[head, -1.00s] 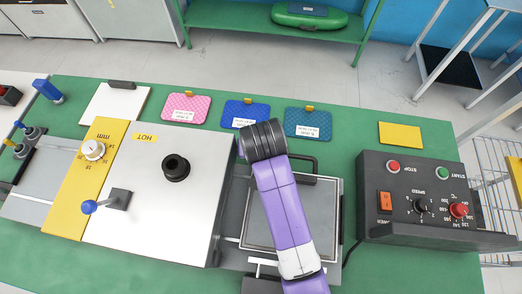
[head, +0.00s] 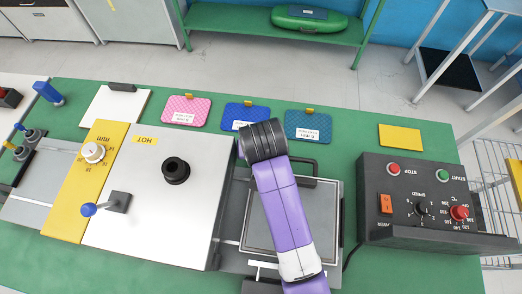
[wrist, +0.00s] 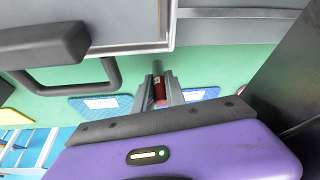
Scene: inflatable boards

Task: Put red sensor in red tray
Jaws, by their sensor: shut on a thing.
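The red sensor (wrist: 159,89) shows in the wrist view as a small red cylinder with a grey upper part. My gripper (wrist: 161,80) is shut on it, with one grey finger on each side. In the head view my purple arm reaches over the machine, and its black joint hides the gripper and the sensor. I cannot make out a red tray in either view.
On the green bench (head: 350,140) lie pink (head: 185,110), blue (head: 246,115) and teal (head: 308,126) labelled mats and a yellow plate (head: 400,135). A white machine (head: 140,205) stands left, a dark control box (head: 415,180) right. A black handle (wrist: 70,85) is near my gripper.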

